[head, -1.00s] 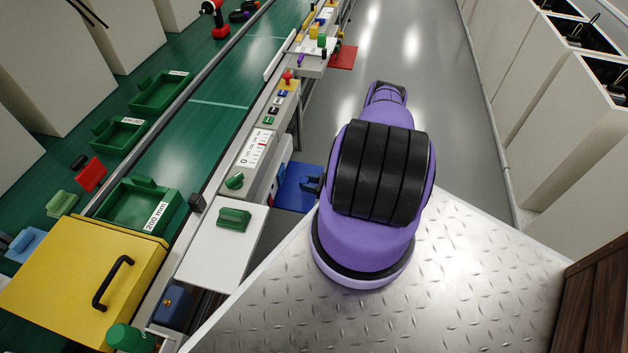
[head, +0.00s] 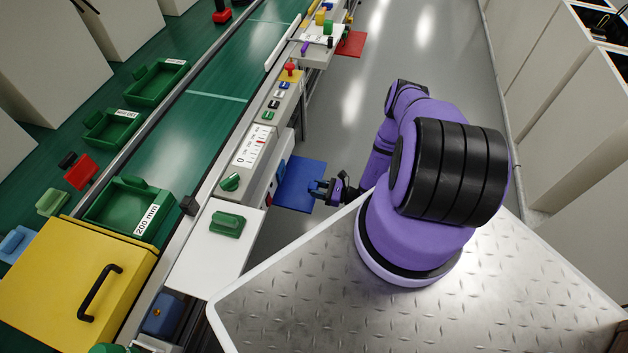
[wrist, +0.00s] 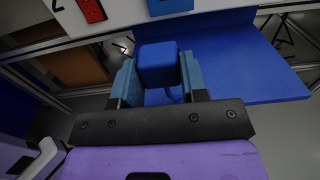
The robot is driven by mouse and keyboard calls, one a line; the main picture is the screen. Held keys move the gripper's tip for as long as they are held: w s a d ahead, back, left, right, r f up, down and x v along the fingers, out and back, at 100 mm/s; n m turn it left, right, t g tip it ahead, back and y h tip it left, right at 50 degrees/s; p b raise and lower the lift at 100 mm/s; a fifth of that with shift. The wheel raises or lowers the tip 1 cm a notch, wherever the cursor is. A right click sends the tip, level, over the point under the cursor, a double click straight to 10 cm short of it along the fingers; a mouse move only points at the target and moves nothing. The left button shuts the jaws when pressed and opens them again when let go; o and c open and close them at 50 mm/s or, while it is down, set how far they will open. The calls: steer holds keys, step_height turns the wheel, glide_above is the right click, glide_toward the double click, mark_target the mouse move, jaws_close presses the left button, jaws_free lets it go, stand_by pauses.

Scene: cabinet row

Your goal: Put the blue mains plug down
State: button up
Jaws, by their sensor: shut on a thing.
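The blue mains plug (wrist: 158,62) is a blue block with rounded edges, held between the two jaws of my gripper (wrist: 157,77) in the wrist view. A dark cord seems to run below it. My gripper is shut on the plug. In the head view my gripper (head: 319,188) is at the right edge of the blue shelf (head: 293,192); the plug is hard to make out there. In the wrist view the blue shelf (wrist: 240,68) lies behind and to the right of the plug. I cannot tell the height of the plug over it.
A white panel with a red insert (wrist: 91,9) and a blue insert (wrist: 170,6) is just beyond the plug. In the head view a white side board (head: 208,262) carries a green block (head: 228,223). The bench with controls runs along the left; the aisle floor (head: 400,50) is clear.

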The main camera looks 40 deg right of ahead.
steer(key=w, duration=0.2)
steer(key=w+d, duration=0.1)
steer(key=w, duration=0.1)
steer(key=w+d, duration=0.1)
steer(key=w, duration=0.1)
steer(key=shift+f, duration=0.3)
steer(key=shift+w+d+f, duration=0.1)
steer(key=shift+w+f, duration=0.1)
steer(key=shift+f, duration=0.7)
steer(key=shift+w+d+f, duration=0.1)
steer(key=shift+w+f, duration=0.05)
steer(key=shift+f, duration=0.75)
steer(key=o, duration=1)
steer(key=shift+s, duration=0.1)
